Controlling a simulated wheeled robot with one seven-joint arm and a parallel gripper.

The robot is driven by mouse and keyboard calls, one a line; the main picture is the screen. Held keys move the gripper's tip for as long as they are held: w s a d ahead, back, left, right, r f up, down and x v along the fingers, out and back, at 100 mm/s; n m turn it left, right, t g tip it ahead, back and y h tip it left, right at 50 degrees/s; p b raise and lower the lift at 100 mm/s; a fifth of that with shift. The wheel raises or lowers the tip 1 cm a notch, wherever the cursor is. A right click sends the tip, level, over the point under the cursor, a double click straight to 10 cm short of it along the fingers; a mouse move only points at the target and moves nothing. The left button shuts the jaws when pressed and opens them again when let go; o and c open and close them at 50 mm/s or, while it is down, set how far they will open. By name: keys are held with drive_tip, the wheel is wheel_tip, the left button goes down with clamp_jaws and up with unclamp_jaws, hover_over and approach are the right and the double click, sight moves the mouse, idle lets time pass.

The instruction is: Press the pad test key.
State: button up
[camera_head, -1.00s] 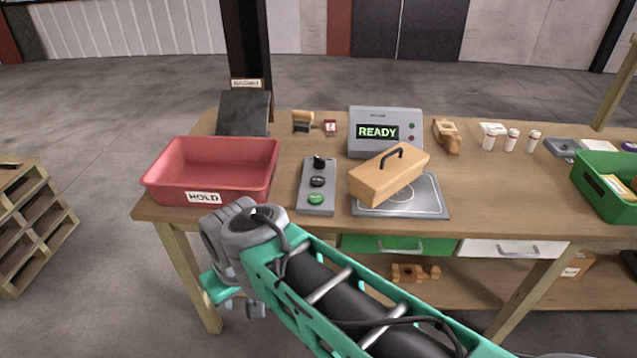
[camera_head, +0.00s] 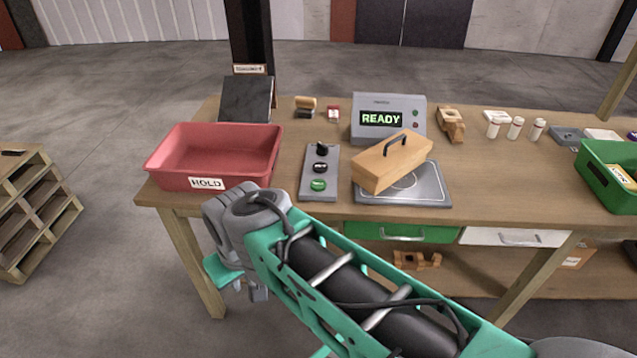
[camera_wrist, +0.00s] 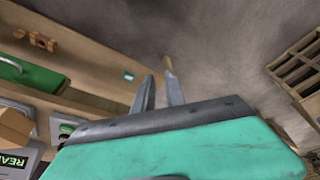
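A grey key panel (camera_head: 309,194) lies on the bench with a black knob (camera_head: 322,149), a black button (camera_head: 320,167) and a green button (camera_head: 318,185) in a row. I cannot read any key labels. A grey pad (camera_head: 430,194) with a circle lies right of it, with a handled wooden block (camera_head: 385,168) on it. The monitor (camera_head: 413,104) behind reads READY. My gripper, in the wrist view (camera_wrist: 160,82), shows two fingers apart with nothing between them. It is off the bench's front edge, left of and below the panel. The green button (camera_wrist: 66,128) shows there too.
A red HOLD bin (camera_head: 165,180) stands left of the panel, close to my arm. A green bin (camera_head: 605,190) is at the right. Green and white drawers (camera_head: 400,233) sit under the bench top. A wooden rack (camera_head: 35,215) stands on the left floor.

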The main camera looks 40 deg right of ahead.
clamp_jaws()
idle(1.4)
